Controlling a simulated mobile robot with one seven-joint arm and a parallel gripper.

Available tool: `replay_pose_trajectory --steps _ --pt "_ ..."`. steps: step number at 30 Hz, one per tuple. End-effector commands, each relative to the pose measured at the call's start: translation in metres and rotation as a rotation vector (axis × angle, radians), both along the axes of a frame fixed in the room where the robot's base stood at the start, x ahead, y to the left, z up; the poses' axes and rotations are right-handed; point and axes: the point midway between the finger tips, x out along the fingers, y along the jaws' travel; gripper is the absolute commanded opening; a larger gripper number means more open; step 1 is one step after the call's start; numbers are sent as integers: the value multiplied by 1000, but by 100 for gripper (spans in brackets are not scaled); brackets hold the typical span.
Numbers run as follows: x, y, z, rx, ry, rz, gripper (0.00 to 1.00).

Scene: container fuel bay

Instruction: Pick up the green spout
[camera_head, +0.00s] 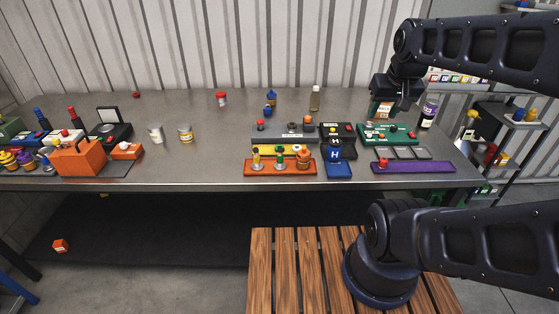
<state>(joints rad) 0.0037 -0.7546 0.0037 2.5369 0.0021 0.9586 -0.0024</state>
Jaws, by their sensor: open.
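What looks like the green spout (279,157) stands upright on a long orange rack (272,174) near the front middle of the metal bench. A yellow piece (257,159) stands to its left and an orange piece (303,158) to its right in the same rack. My gripper (391,98) is open at the back right of the bench, well to the right of the green spout and farther back. A jar with a pale label (380,109) shows at the gripper; I cannot tell whether they touch.
A yellow and grey rack (284,141) stands directly behind the orange rack. A blue block marked H (335,154) and a purple strip (414,167) lie to the right. A clear bottle (315,99) stands behind. Bare bench (215,160) lies left of the orange rack.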

Motion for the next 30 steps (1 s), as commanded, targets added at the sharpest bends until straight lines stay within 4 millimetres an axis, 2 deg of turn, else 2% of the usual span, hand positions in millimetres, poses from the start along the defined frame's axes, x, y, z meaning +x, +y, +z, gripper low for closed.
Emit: replay_pose_trajectory --steps 11,20,30 --pt "3 2 -6 -19 33 25 42" --pt "19 16 -44 -204 260 212 42" --pt "39 38 -85 -502 491 454 42"
